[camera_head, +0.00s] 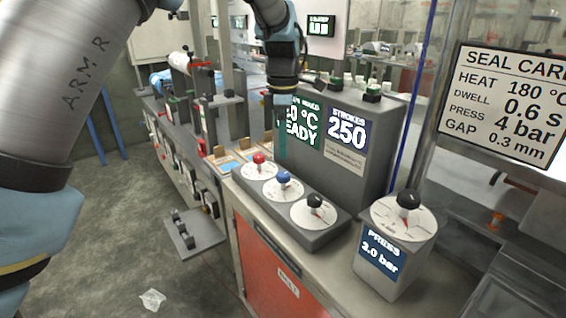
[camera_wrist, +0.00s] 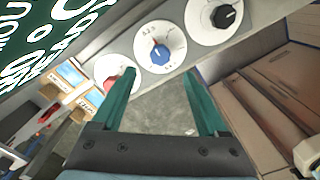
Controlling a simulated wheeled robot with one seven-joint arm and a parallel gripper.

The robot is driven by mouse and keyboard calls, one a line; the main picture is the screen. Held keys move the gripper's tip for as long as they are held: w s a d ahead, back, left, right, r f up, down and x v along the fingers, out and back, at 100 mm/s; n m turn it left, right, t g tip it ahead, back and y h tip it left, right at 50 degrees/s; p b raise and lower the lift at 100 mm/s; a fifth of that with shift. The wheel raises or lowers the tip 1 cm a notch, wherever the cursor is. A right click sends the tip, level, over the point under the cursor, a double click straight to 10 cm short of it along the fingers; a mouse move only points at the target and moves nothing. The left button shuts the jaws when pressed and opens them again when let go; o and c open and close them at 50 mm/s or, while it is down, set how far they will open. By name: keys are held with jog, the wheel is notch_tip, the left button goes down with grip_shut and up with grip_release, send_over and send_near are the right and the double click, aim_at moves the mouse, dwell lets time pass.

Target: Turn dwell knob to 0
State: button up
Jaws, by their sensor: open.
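Three knobs sit in a row on a grey sloped box: a red knob (camera_head: 259,159), a blue knob (camera_head: 283,178) and a black knob (camera_head: 314,201), each on a white dial. I cannot read which one is labelled dwell. In the wrist view the blue knob (camera_wrist: 160,52) lies just beyond and between my fingertips, its pointer line toward the dial's upper left. The red knob (camera_wrist: 109,84) is partly behind the left finger; the black knob (camera_wrist: 224,17) is at upper right. My gripper (camera_head: 281,143) is open, empty, above the blue knob, fingers pointing down.
A press unit (camera_head: 385,267) with its own black knob (camera_head: 409,199) reads 2.0 bar at right. A seal card (camera_head: 508,100) lists dwell 0.6 s. A grey cabinet with screens (camera_head: 347,129) stands close behind the knobs and gripper.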

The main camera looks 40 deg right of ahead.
jog(key=shift+r, duration=1.3)
jog(key=shift+w, duration=0.1)
jog(key=w+a+f+m, duration=0.15)
jog(key=w+a, duration=0.45)
jog(key=a, duration=0.6)
jog(key=w+a+f+m, duration=0.1)
jog(key=w+a+m, duration=0.1)
jog(key=w+a, duration=0.65)
jog(key=s+a+f+m, duration=0.2)
jog(key=s+a, duration=0.3)
jog(key=a, duration=0.9)
jog(key=s+a+f+m+t, duration=0.1)
jog(key=s+a+m, duration=0.4)
jog(key=a, duration=0.9)
jog(key=shift+s+a+f+t, duration=0.15)
jog(key=shift+s+f+t, duration=0.15)
jog(key=shift+s+f, duration=0.25)
jog(key=shift+w+m, duration=0.15)
jog(key=shift+m, duration=0.1)
